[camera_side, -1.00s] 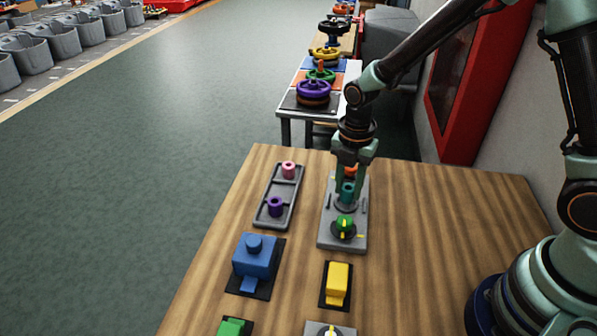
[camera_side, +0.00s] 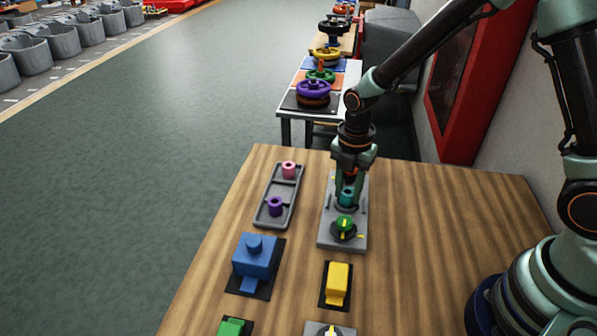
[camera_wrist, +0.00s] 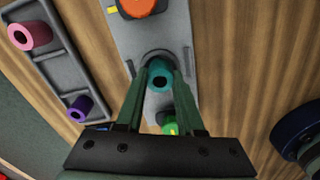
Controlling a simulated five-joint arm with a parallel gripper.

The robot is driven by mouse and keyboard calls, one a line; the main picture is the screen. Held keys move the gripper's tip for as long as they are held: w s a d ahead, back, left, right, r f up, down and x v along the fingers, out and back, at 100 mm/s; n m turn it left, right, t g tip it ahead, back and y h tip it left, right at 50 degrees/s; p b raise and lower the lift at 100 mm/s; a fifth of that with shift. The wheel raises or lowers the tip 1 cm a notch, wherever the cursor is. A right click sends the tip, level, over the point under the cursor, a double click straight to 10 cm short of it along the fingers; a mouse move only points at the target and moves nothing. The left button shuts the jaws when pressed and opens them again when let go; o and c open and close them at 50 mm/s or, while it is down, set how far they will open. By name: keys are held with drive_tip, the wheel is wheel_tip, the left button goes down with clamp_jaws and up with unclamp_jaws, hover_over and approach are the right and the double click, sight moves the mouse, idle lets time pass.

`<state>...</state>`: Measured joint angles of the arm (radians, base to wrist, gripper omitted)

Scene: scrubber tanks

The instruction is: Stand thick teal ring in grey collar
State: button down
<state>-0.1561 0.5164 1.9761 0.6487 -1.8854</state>
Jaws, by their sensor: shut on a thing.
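The thick teal ring (camera_side: 347,194) is between the fingers of my gripper (camera_side: 347,188), which is shut on it. In the wrist view the teal ring (camera_wrist: 160,75) shows its dark bore, with a finger of my gripper (camera_wrist: 160,90) on each side. The grey collar (camera_side: 346,206) is on the grey plate (camera_side: 327,238), directly below the ring. In the wrist view the collar (camera_wrist: 155,55) curves around the ring's far side. The ring looks upright and at the collar; whether it is fully seated is hidden by the fingers.
A grey tray (camera_side: 262,221) to the left holds a pink ring (camera_side: 289,170) and a purple ring (camera_side: 275,206). A green knob (camera_side: 344,223) is on the plate's near end, an orange one (camera_wrist: 138,7) beyond the collar. Blue (camera_side: 255,260) and yellow (camera_side: 338,283) blocks stand nearer. Table right is clear.

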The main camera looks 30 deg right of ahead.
drive_tip(key=shift+f, duration=0.15)
idle(0.5)
unclamp_jaws()
idle(0.4)
idle(0.4)
drive_tip(key=shift+r, duration=3.5)
